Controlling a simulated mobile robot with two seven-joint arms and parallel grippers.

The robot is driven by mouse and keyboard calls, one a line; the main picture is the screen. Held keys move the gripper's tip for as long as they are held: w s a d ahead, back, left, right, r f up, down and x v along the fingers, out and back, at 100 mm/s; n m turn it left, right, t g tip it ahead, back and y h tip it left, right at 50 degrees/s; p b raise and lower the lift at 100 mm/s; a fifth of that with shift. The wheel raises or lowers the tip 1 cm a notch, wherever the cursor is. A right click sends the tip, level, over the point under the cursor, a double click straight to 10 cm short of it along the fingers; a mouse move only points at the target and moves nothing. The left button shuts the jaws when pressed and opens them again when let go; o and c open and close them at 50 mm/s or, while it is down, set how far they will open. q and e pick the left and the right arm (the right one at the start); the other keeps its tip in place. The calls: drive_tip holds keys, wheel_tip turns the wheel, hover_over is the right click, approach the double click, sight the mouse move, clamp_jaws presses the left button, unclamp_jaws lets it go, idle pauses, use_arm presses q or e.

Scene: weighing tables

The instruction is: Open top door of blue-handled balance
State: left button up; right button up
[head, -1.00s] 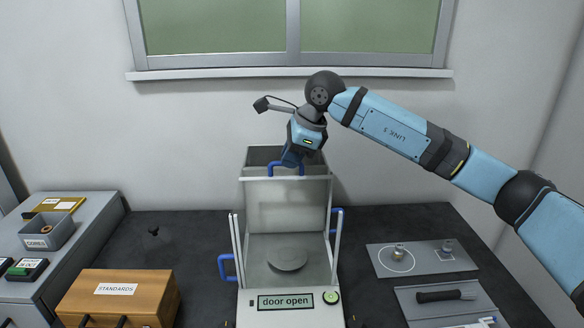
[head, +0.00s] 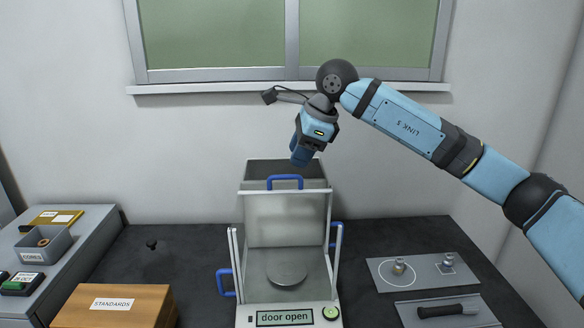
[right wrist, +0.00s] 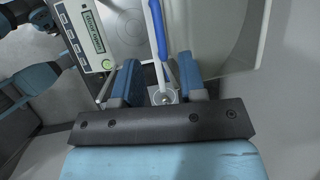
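The balance (head: 270,318) stands on the dark bench, its display reading "door open". Its top-door handle (head: 285,180), a blue bar, sits at the rear of the chamber, by the back wall's top edge. The top of the chamber in front of it looks uncovered, so the top door appears slid back. My right gripper (head: 300,160) is just above and slightly right of this handle, apart from it. In the right wrist view, the fingers of my right gripper (right wrist: 158,88) are spread, with a blue handle (right wrist: 158,45) beyond them and nothing gripped. My left gripper is not seen.
Blue side handles stick out at the left (head: 225,282) and right (head: 337,232) of the balance. A wooden STANDARDS box (head: 115,305) stands at left. A plate with small weights (head: 425,272) and a tray with a dark tool (head: 447,310) lie at right. A window is above.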

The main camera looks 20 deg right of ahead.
drive_tip(key=v, duration=0.8)
drive_tip(key=shift+s+r, duration=0.15)
drive_tip(key=shift+r, duration=0.1)
